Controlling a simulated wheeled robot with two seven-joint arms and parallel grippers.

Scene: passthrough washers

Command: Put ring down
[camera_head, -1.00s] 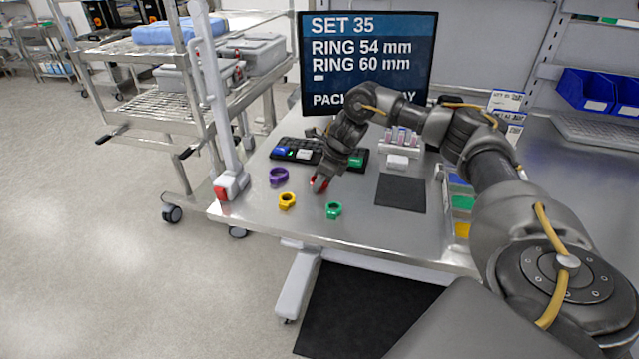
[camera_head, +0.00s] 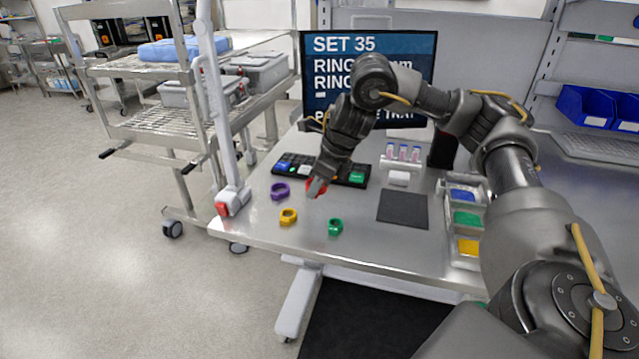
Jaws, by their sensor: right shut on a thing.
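My right gripper (camera_head: 318,186) is shut on a red ring (camera_head: 322,188) over the metal table (camera_head: 365,240), close to the front edge of the black tray. The gripper hides part of the ring, and I cannot tell whether the ring touches the table. A purple ring (camera_head: 281,191), a yellow ring (camera_head: 288,217) and a green ring (camera_head: 335,226) lie on the table, left of and in front of the gripper. My left gripper is not in view.
A black tray (camera_head: 343,182) with coloured parts lies behind the gripper. A dark mat (camera_head: 403,209) and coloured bins (camera_head: 467,218) are to the right. A screen (camera_head: 420,75) stands behind. A white post (camera_head: 212,110) rises at the table's left edge.

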